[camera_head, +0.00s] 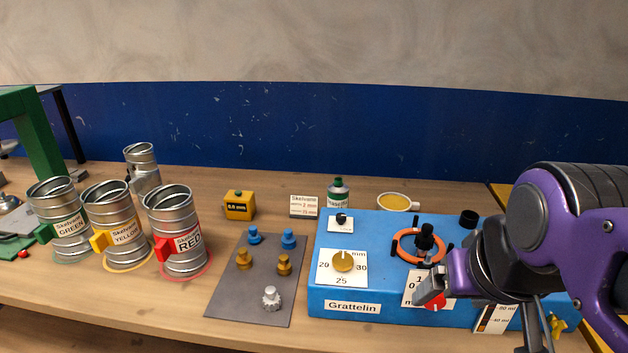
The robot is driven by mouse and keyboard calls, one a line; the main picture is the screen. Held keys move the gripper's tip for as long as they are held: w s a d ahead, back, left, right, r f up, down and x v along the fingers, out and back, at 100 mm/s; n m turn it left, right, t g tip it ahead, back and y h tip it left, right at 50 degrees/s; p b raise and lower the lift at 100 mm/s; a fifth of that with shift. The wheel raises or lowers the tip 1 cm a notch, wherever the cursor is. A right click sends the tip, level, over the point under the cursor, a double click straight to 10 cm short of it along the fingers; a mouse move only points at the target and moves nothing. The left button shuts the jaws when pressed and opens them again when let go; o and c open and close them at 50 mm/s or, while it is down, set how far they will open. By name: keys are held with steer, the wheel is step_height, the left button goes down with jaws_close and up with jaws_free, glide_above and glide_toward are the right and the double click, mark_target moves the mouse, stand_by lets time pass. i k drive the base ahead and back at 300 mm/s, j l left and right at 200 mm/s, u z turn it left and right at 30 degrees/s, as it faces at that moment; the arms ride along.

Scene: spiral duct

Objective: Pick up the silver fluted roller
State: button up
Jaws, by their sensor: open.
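The silver fluted roller (271,298) stands upright near the front right of a dark grey mat (234,291) on the wooden bench. Two brass rollers (284,264) and two blue rollers (288,239) stand behind it on the same mat. My gripper (432,290) is at the right, in front of the blue Grattelin box (338,305), well to the right of the roller and apart from it. It is open, and I see nothing held in it. My purple arm covers the right part of the box.
The blue box borders the mat's right side.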

mark_target(272, 301)
steer(key=j+u, duration=0.2)
steer(key=j, duration=0.15)
steer(key=k+j+u, duration=0.15)
steer(key=j, duration=0.2)
steer(key=u, duration=0.2)
steer(key=k+l+u, duration=0.4)
steer(key=l, duration=0.15)
steer(key=j+z, duration=0.1)
steer(key=i, duration=0.05)
